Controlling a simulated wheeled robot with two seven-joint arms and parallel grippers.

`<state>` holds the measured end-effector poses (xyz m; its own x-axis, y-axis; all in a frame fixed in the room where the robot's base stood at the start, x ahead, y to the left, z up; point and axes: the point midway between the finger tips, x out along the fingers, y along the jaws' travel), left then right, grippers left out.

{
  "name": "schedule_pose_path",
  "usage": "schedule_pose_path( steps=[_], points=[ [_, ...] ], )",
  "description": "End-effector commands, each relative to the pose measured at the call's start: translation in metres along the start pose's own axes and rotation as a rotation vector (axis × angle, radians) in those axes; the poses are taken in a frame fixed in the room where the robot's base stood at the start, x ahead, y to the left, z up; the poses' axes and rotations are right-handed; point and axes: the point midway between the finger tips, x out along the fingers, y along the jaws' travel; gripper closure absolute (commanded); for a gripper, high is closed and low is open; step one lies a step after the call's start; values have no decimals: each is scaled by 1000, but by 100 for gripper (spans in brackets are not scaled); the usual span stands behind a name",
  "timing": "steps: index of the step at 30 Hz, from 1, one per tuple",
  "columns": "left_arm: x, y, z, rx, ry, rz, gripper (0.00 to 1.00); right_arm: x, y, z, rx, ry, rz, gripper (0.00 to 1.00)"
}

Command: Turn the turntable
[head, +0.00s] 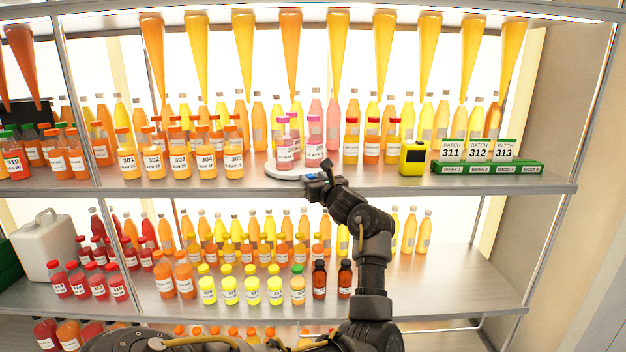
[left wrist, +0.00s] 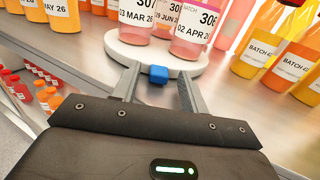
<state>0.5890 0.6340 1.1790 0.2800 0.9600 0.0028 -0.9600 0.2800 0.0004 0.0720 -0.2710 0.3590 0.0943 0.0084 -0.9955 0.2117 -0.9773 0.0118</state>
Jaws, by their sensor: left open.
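The turntable is a round white disc (head: 277,172) near the front edge of the upper shelf; its rim also shows in the left wrist view (left wrist: 197,68). Pink labelled bottles (head: 285,154) stand on it, among them one marked 306 (left wrist: 192,36). A small blue tab (left wrist: 158,75) sticks out at the disc's front edge. My left gripper (head: 317,184) is at that edge, pointing at the disc. Its jaws (left wrist: 158,81) are open, one finger on each side of the tab, with a gap on both sides. My right gripper is not visible.
Orange bottles (head: 205,163) stand left of the turntable, red-capped ones (head: 372,145) to its right. A yellow box (head: 413,159) and a green rack (head: 488,168) stand further right. A lower shelf (head: 430,300) holds more bottles below my arm.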

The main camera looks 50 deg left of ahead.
Motion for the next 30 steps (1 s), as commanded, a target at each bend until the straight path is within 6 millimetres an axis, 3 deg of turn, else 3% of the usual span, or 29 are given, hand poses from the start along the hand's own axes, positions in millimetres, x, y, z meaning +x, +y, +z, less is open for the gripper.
schedule_pose_path(
  steps=[5, 18, 23, 30],
  points=[
    [-14, -1, -3, -3, 1, -2, 56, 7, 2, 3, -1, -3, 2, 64],
    [-94, -1, -3, -3, 0, -1, 56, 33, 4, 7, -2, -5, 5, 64],
    [-106, -1, -1, -1, 0, 0, 56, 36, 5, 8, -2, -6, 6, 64],
    [-107, -1, 0, 0, -1, 1, 56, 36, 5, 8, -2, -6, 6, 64]
  ],
)
